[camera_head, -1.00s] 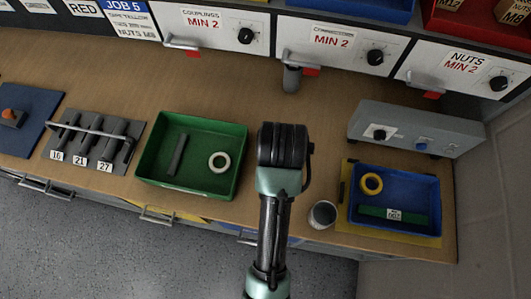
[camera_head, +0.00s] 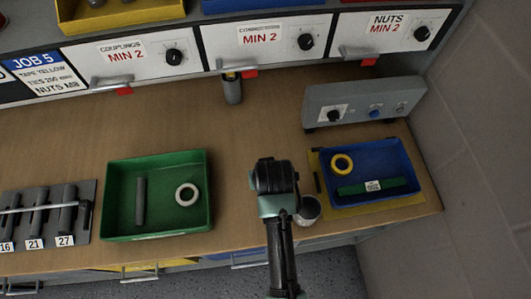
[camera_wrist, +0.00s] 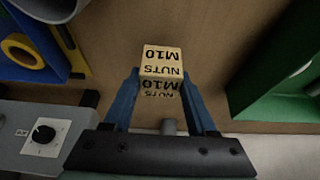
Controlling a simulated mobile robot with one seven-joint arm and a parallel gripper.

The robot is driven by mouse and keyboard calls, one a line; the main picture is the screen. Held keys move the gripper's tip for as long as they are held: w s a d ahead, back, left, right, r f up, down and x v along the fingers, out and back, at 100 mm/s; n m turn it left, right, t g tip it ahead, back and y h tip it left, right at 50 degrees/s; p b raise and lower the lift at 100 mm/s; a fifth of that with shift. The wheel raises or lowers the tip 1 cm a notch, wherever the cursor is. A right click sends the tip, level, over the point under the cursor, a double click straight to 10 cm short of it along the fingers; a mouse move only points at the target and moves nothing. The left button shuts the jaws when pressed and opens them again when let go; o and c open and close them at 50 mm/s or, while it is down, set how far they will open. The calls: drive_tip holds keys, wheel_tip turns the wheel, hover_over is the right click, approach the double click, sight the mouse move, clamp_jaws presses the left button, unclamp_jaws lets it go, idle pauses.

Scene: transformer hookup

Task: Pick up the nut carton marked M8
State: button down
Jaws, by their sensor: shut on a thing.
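A small tan carton (camera_wrist: 160,62) shows in the wrist view, printed "NUTS M10" on two faces; the letters appear upside down there. My gripper (camera_wrist: 162,74) has its two blue fingers on either side of it and is shut on it. The carton appears held above the wooden bench. In the head view my arm's dark wrist is in front of the bench, and the fingers and carton are hidden behind it. I see no carton marked M8 in the current frames. A job card (camera_head: 45,76) reads "JOB 5", with "NUTS M8" on its lowest line.
A green tray (camera_head: 112,170) holds a grey bar and a white ring. A blue tray (camera_head: 413,165) holds a yellow ring and a green strip. A cup (camera_head: 310,209) stands between them, beside my arm. A grey control box (camera_head: 350,103) and drawers line the back.

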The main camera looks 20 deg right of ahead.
drive_tip(key=shift+f, duration=1.65)
drive_tip(key=shift+f, duration=0.1)
drive_tip(key=shift+c, duration=1)
unclamp_jaws()
drive_tip(key=shift+f, duration=0.1)
drive_tip(key=shift+s+r, duration=0.1)
drive_tip(key=shift+r, duration=0.35)
drive_tip(key=v, duration=1.1)
drive_tip(key=shift+s+r, duration=0.2)
drive_tip(key=shift+a, duration=0.1)
